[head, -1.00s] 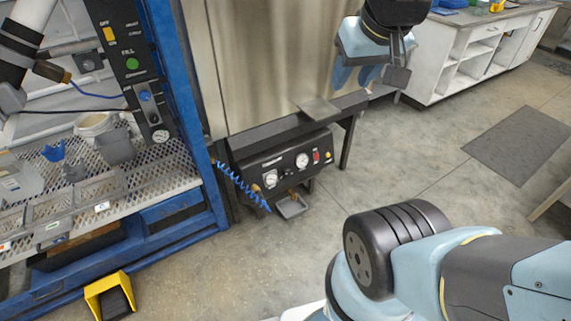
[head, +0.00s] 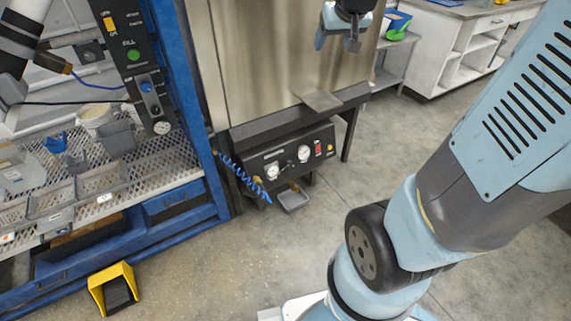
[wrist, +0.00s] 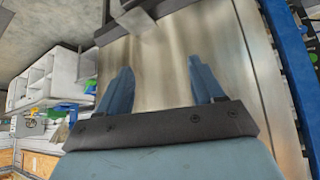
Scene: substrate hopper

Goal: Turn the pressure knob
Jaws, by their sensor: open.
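A tall black control panel (head: 140,70) stands on the blue frame at the left, with a green FILL button (head: 134,55), a blue knob-like control (head: 147,86) and a small round gauge (head: 161,127). I cannot tell which control is the pressure knob. My gripper (head: 337,42) is high up before the steel panel, well right of the control panel. In the wrist view, my gripper (wrist: 160,82) has its blue fingers wide apart, with nothing between them.
A mesh shelf (head: 160,165) holds grey bins and a white tub. A yellow pedal (head: 113,288) lies on the floor. White cabinets (head: 465,60) stand at the back right.

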